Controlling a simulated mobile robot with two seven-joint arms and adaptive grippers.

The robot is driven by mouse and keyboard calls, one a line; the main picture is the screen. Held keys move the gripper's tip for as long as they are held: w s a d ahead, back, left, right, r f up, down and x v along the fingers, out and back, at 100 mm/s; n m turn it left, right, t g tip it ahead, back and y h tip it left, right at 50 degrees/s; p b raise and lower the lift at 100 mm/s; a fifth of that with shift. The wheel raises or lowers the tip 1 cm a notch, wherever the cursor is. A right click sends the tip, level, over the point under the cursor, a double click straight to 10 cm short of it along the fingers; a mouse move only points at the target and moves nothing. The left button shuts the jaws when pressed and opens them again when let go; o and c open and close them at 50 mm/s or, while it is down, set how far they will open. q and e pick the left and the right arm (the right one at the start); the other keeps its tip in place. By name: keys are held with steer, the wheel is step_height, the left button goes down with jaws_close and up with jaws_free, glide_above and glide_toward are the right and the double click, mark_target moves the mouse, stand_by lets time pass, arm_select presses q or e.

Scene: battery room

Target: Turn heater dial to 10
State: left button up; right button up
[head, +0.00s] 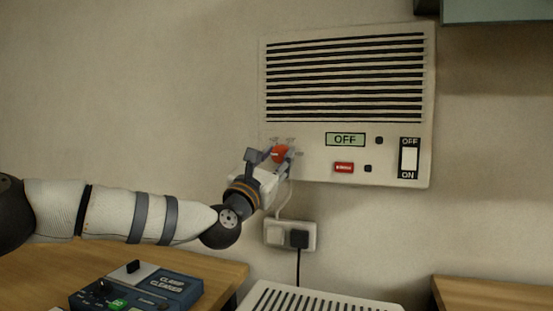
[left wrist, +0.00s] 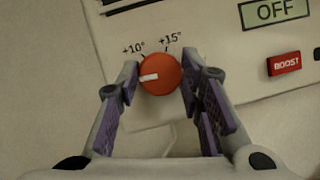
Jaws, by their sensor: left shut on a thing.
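The wall heater (head: 310,168) is a cream panel with dark slats above and controls below. Its red round dial (head: 280,153) is at the lower left, partly hidden by my gripper in the head view. In the left wrist view the dial (left wrist: 161,74) shows a white pointer mark toward the left, below the +10° label (left wrist: 133,47). A +15° label (left wrist: 170,40) is above the dial. My left gripper (head: 271,157) is shut on the dial, one finger on each side. The heater display (head: 345,140) reads OFF. My right gripper is not in view.
A red BOOST button (head: 344,168) and an OFF/ON rocker switch (head: 409,158) are right of the dial. A wall socket (head: 275,233) with a black plug is below. A blue device (head: 170,287) sits on a wooden table (head: 215,270) at lower left.

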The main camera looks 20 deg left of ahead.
arm_select(q)
steer(key=m+h, duration=0.1)
steer(key=m, duration=0.2)
steer(key=shift+a+m+g+h, duration=0.15)
steer(key=shift+m+g+h, duration=0.25)
steer(key=m+g+h, duration=0.1)
steer(key=m, duration=0.3)
steer(key=shift+r+m+b, duration=0.1)
steer(key=shift+m+b, duration=0.2)
steer(key=shift+m, duration=0.1)
steer(key=shift+a+r+m+g+h, duration=0.1)
steer(key=shift+m+g+h, duration=0.45)
steer(key=shift+m, duration=0.9)
steer(key=shift+r+m+g+h, duration=0.1)
steer(key=shift+m+g+h, duration=0.15)
steer(key=shift+m+g, duration=0.85)
steer(key=shift+m+t, duration=0.25)
steer(key=shift+m, duration=0.3)
steer(key=o, duration=1.2)
steer(key=shift+c, duration=0.2)
